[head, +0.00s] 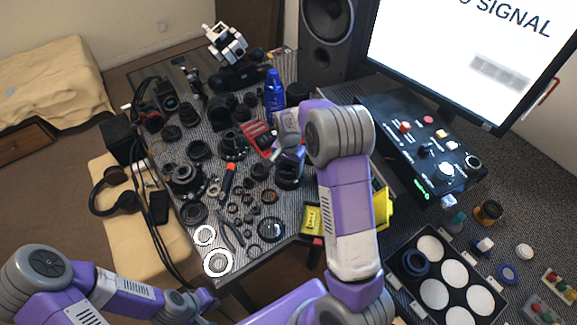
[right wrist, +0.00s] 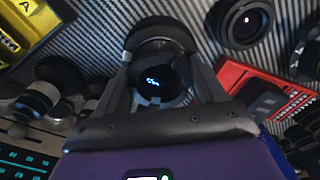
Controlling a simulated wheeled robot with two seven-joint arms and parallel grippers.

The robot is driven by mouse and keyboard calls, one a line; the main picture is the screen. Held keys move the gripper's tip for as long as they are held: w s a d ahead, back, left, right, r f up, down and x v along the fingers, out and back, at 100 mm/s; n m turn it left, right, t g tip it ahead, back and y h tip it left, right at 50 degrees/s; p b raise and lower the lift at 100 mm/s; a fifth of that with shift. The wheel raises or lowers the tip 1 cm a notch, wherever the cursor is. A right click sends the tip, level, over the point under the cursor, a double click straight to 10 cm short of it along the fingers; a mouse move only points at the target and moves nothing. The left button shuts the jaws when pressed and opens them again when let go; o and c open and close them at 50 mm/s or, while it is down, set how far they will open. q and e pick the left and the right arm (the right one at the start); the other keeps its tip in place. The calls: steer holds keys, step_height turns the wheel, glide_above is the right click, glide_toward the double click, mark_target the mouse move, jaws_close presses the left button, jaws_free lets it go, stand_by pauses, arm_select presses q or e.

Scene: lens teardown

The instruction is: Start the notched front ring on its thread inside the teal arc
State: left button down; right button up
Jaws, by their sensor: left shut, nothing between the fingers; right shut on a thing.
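My right gripper (head: 288,157) is pointed down over a black lens barrel (head: 289,177) on the striped mat. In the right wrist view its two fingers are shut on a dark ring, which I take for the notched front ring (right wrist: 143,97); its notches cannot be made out. The ring is over the round black lens barrel (right wrist: 162,32). Small bluish-white marks show in the dark opening. I cannot tell whether ring and thread touch, and no teal arc can be made out. My left gripper (head: 203,301) is shut and empty at the lower left, away from the lens.
The striped mat (head: 190,75) is crowded with black lens parts and rings. Yellow bins (head: 312,220) are at the front right. A control box (head: 420,140) stands at right.

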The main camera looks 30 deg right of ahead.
steer(key=o, duration=1.2)
step_height(320, 180, up, 8)
steer(key=shift+f+p, duration=0.2)
steer(key=shift+p, duration=0.85)
